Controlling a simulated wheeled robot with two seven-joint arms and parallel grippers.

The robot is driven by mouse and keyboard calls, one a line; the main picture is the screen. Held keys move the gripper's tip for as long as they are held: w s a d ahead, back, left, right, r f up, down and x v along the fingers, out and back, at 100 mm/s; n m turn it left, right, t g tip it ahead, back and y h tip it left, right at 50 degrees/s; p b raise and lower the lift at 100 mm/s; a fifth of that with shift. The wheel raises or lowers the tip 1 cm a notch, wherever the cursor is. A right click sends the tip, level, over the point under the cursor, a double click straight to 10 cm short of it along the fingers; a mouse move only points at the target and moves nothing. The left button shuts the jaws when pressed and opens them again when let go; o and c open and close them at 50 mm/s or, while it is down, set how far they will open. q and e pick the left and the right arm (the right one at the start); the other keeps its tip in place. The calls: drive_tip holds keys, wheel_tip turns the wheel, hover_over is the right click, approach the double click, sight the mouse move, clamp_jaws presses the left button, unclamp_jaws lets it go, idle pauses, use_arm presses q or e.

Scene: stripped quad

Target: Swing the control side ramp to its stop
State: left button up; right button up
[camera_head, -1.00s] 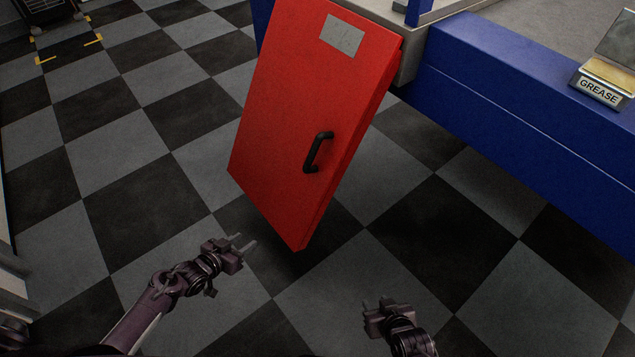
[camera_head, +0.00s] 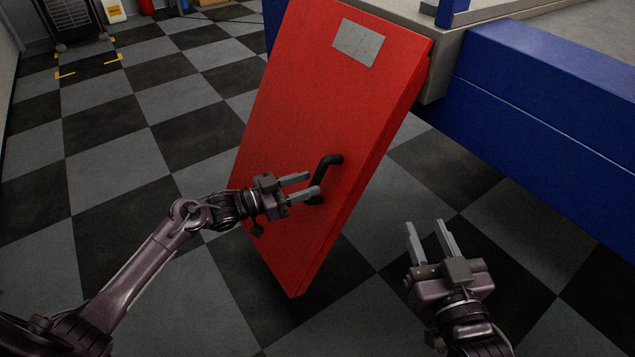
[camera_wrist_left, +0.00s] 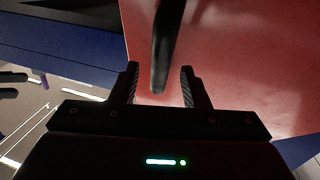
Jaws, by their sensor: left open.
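The control side ramp is a red tilted panel (camera_head: 300,110) with a grey plate near its top and a black bar handle (camera_head: 326,172). It hangs beside the blue frame. My left gripper (camera_head: 310,185) is open at the handle in the head view. In the left wrist view the handle (camera_wrist_left: 164,50) reaches down between the two open fingers (camera_wrist_left: 160,90), with red panel (camera_wrist_left: 230,50) behind it. I cannot tell whether the fingers touch the handle. My right gripper (camera_head: 431,235) is open and empty, right of the panel's lower edge.
A blue beam (camera_head: 540,120) with a grey deck runs from the panel's upper right towards the right edge. Checkered floor (camera_head: 110,160) lies clear to the left. A dark wheeled rack (camera_head: 70,20) and yellow floor marks stand far back left.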

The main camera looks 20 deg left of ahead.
sight(311, 183)
use_arm(q)
drive_tip(key=x, duration=0.3)
drive_tip(key=shift+w+d+b, duration=0.2)
drive_tip(key=shift+b, duration=0.15)
use_arm(e)
wheel_tip(311, 183, up, 7)
drive_tip(key=t+y, duration=0.1)
drive_tip(key=t, duration=0.2)
drive_tip(key=shift+d+f, duration=0.2)
drive_tip(key=shift+d, duration=0.05)
use_arm(q)
clamp_jaws()
